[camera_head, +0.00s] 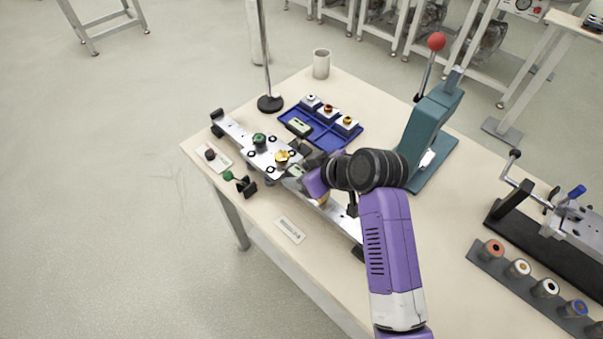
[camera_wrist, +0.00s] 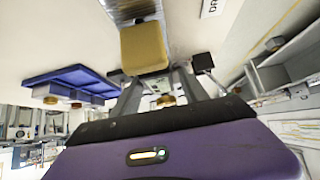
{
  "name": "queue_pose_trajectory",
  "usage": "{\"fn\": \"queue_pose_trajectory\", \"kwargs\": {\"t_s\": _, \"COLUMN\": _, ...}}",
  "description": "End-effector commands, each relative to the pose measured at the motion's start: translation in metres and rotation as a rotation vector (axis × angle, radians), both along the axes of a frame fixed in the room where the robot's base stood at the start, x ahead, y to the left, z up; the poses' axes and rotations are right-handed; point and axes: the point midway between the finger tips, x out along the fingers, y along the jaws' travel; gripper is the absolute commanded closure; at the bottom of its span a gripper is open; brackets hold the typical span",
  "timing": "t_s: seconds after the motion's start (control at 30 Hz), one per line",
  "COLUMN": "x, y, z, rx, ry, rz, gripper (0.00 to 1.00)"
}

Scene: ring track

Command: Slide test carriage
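The test carriage (camera_head: 268,151) is a pale plate on a long silver rail (camera_head: 233,130). It bears a green knob (camera_head: 259,138) and a brass piece (camera_head: 281,157), with small dark wheels around it. My gripper (camera_head: 300,169) is low over the rail, at the carriage's right end. In the wrist view my gripper (camera_wrist: 160,69) has its fingers apart. A tan block (camera_wrist: 143,47) shows on the rail beyond them; it also shows below my purple wrist in the head view (camera_head: 322,200). My wrist hides part of the rail, and whether the fingers touch the carriage cannot be told.
A blue tray (camera_head: 318,136) with small blocks lies behind the rail. A teal lever press (camera_head: 424,139) stands to the right. A stand base (camera_head: 270,104) and a grey cup (camera_head: 321,64) are at the back. A green-knobbed clamp (camera_head: 243,185) sits at the front edge.

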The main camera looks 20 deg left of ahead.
Motion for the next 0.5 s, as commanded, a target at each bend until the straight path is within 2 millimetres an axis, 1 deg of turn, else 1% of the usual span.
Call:
{"fn": "queue_pose_trajectory", "kwargs": {"t_s": 0.33, "x": 0.0, "y": -0.002, "z": 0.001, "rx": 0.0, "ry": -0.001, "rz": -0.001, "gripper": 0.45}}
{"fn": "queue_pose_trajectory", "kwargs": {"t_s": 0.5, "x": -0.004, "y": -0.014, "z": 0.015, "rx": 0.001, "ry": -0.002, "rz": -0.001, "gripper": 0.45}}
